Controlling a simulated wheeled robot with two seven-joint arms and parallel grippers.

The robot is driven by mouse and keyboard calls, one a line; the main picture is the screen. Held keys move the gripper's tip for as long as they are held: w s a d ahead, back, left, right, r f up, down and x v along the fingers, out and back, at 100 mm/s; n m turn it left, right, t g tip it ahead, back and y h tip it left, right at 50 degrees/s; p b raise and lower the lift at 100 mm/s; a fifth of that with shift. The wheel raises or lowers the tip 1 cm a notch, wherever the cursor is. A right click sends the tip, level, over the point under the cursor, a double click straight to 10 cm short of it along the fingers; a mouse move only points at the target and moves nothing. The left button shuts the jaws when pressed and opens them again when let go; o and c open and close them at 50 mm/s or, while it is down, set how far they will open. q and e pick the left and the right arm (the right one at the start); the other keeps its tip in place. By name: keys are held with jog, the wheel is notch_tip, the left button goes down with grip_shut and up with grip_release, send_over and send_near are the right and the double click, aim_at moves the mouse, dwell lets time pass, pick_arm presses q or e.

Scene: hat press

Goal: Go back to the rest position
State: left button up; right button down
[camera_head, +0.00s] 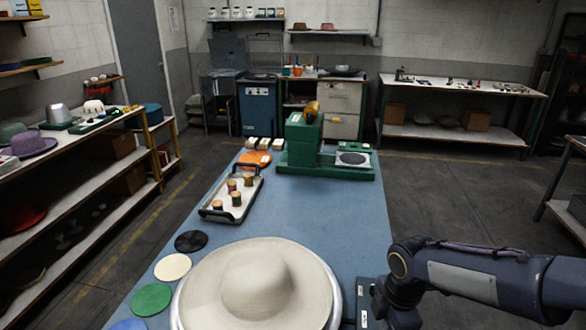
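My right arm comes in from the right, and its gripper (372,303) is low at the table's right edge, beside the hat. Its fingers are not clearly visible, so I cannot tell whether it is open or shut. My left gripper is not in view. A cream wide-brimmed hat (258,285) lies on a round metal plate (335,300) at the near end of the blue table (340,220). A green press (302,140) stands at the table's far end.
A tray (217,212) with several spools stands left of centre. Coloured discs, including a black one (191,241) and a green one (151,299), lie along the left edge. The table's middle right is clear. Shelves (75,200) stand at the left.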

jog(key=s+r+m+t+y, duration=0.1)
jog(key=s+r+m+t, duration=0.1)
jog(key=s+m, duration=0.6)
jog(key=s+a+r+m+t+y, duration=0.1)
jog(key=s+r+m+t+y, duration=0.1)
jog(key=s+r+m, duration=0.3)
jog(key=shift+s+m+t, duration=0.6)
jog(key=shift+s+m, duration=0.95)
jog(key=shift+m, duration=2.15)
jog(key=shift+a, duration=0.1)
